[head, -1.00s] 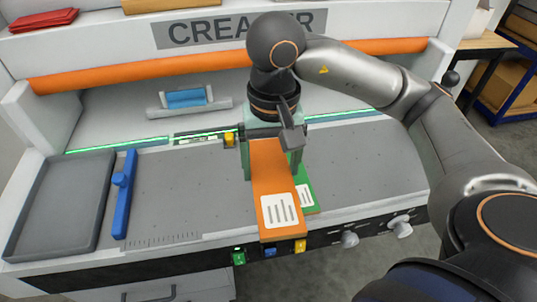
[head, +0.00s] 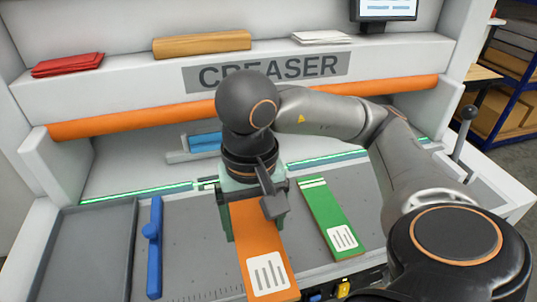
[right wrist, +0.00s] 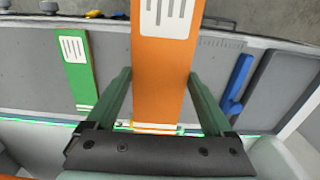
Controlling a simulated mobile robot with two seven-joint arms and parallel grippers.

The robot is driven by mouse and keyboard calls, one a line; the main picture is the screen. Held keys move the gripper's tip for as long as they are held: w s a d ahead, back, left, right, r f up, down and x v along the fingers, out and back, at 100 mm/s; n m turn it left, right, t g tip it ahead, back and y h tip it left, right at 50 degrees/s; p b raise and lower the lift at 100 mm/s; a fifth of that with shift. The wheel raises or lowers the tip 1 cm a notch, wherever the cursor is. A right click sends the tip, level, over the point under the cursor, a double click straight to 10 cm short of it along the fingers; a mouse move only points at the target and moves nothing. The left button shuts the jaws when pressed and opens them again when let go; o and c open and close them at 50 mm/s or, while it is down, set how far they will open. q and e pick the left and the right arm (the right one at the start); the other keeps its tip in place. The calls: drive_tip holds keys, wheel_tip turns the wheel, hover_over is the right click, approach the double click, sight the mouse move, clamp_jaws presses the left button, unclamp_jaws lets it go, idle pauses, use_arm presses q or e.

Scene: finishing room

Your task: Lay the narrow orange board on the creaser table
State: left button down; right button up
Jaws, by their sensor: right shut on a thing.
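The narrow orange board (head: 252,232), with a white label at its near end, is held in my right gripper (head: 232,212). In the right wrist view the fingers (right wrist: 161,78) close on both long edges of the orange board (right wrist: 165,70). The creaser table (head: 195,262) is the grey bed under it. I cannot tell the gap between board and bed. A green board (head: 325,215) with a white label lies on the bed to the right, apart from the orange one. My left gripper is not in view.
A blue guide (head: 154,250) stands on the bed left of the orange board, beside an empty dark grey tray (head: 85,255). A lever (head: 463,130) stands at the right. Red, tan and white stacks lie on the ledge above. Bare bed lies between guide and orange board.

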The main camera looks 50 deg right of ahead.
drive_tip(key=w+d+f, duration=0.1)
drive_tip(key=w+f, duration=0.1)
drive_tip(key=w, duration=0.2)
drive_tip(key=w+f, duration=0.3)
drive_tip(key=w, duration=0.1)
drive_tip(key=w+d+f, duration=0.1)
drive_tip(key=w+f, duration=0.2)
drive_tip(key=w, duration=0.1)
drive_tip(key=shift+w+d+f, duration=0.2)
drive_tip(key=shift+d, duration=0.15)
drive_tip(key=shift+w+f, duration=0.35)
drive_tip(key=shift+f, duration=0.15)
drive_tip(key=shift+w+d+f+p, duration=0.15)
drive_tip(key=shift+f+p, duration=0.2)
drive_tip(key=shift+f, duration=0.55)
drive_tip(key=shift+w+f+p, duration=0.1)
drive_tip(key=shift+f+p, duration=0.2)
drive_tip(key=shift+f, duration=0.6)
drive_tip(key=shift+f, duration=0.2)
drive_tip(key=o, duration=1.1)
drive_tip(key=shift+r, duration=0.1)
